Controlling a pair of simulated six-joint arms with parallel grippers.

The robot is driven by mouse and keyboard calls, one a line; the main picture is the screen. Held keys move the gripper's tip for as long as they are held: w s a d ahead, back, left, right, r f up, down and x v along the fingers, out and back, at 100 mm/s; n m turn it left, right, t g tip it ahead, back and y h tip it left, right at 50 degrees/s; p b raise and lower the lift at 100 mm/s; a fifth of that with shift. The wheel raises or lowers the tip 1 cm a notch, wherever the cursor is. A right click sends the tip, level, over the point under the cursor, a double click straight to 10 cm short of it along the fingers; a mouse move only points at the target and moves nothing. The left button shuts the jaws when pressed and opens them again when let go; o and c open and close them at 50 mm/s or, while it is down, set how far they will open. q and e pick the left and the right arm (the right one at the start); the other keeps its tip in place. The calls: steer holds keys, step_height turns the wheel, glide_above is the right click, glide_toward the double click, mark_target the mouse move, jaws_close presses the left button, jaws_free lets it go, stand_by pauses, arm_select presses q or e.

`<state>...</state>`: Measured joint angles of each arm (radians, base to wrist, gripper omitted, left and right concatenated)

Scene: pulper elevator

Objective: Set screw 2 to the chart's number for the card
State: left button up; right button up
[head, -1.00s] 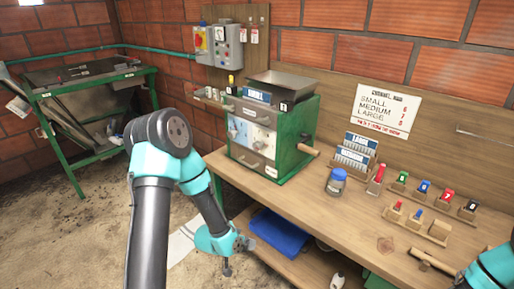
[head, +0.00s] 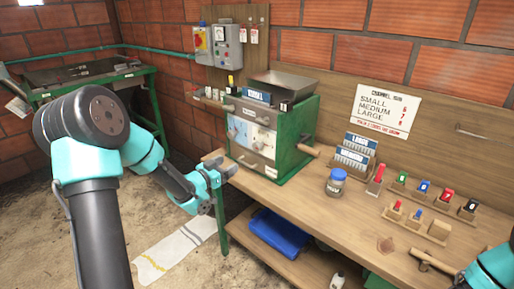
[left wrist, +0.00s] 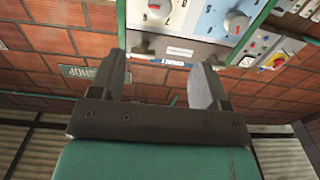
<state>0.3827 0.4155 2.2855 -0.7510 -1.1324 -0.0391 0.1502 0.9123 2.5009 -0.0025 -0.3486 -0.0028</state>
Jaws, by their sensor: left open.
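My left gripper (head: 226,170) is open and empty, in front of and left of the green machine (head: 290,150). The machine's front has a white and a blue panel (head: 252,135) with dials; two red-marked knobs (left wrist: 236,22) show in the wrist view. I cannot tell which is screw 2. A blue card (head: 257,96), apparently reading SMALL, stands at the machine's top front. The wall chart (head: 387,110) lists SMALL, MEDIUM and LARGE with small red numbers, hard to read.
The wooden bench (head: 320,225) carries a blue-lidded jar (head: 336,182), a rack with LARGE and MEDIUM cards (head: 358,150), and several coloured number blocks (head: 424,187). A wooden handle (head: 308,151) juts from the machine's right. Part of my right arm shows at lower right.

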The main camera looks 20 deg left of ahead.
mark_target(255, 148)
arm_select(q)
steer(key=x, duration=1.7)
steer(key=shift+d, duration=0.1)
steer(key=c, duration=0.9)
